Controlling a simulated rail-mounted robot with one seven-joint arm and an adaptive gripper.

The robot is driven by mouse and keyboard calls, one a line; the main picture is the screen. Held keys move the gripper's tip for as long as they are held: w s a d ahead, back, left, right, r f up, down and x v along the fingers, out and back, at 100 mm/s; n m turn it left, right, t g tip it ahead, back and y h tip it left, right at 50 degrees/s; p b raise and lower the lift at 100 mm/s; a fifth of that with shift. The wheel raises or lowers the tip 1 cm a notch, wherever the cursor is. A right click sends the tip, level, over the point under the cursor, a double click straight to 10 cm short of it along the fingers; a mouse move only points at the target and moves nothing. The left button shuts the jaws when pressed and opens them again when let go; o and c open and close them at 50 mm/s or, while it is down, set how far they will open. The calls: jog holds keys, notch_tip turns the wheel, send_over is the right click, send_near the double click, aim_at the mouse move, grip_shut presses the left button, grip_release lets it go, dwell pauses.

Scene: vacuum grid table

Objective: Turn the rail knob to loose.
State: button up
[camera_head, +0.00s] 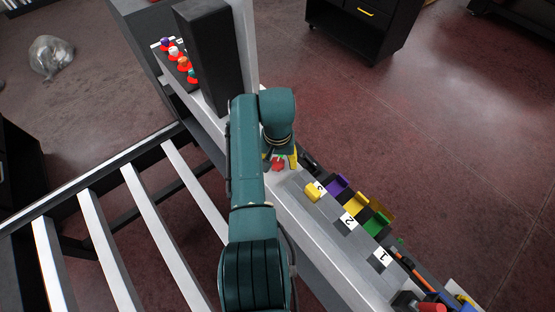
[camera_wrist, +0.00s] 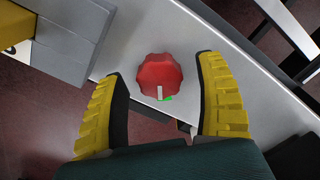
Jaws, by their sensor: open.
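The rail knob (camera_wrist: 160,75) is a red, lobed knob with a white pointer line on the grey rail (camera_wrist: 225,45). In the wrist view a small green mark (camera_wrist: 166,99) shows beside the end of its white line. My gripper (camera_wrist: 158,88) has yellow ribbed fingers with dark inner pads. It is open, with one finger to the left and one to the right of the knob, and gaps show on both sides. In the head view the red knob (camera_head: 278,165) shows just below the end of my arm, with a yellow finger beside it.
Numbered grey blocks and a yellow piece (camera_head: 313,192) lie along the rail near the knob. Purple, yellow and green parts (camera_head: 376,224) sit beside them. A dark upright box (camera_head: 208,55) and several coloured knobs (camera_head: 174,52) stand farther back. Slatted bars (camera_head: 105,238) are on the left.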

jog(key=c, duration=1.2)
jog(key=shift+n, duration=0.4)
jog(key=n, duration=0.4)
jog(key=shift+a+n, duration=0.1)
jog(key=shift+n, duration=0.3)
jog(key=n, duration=0.5)
jog(key=shift+n+p, duration=0.3)
jog(key=shift+p, duration=0.05)
jog(key=n, duration=0.5)
jog(key=shift+s, duration=0.1)
jog(key=n, duration=0.6)
jog(key=shift+n, duration=0.3)
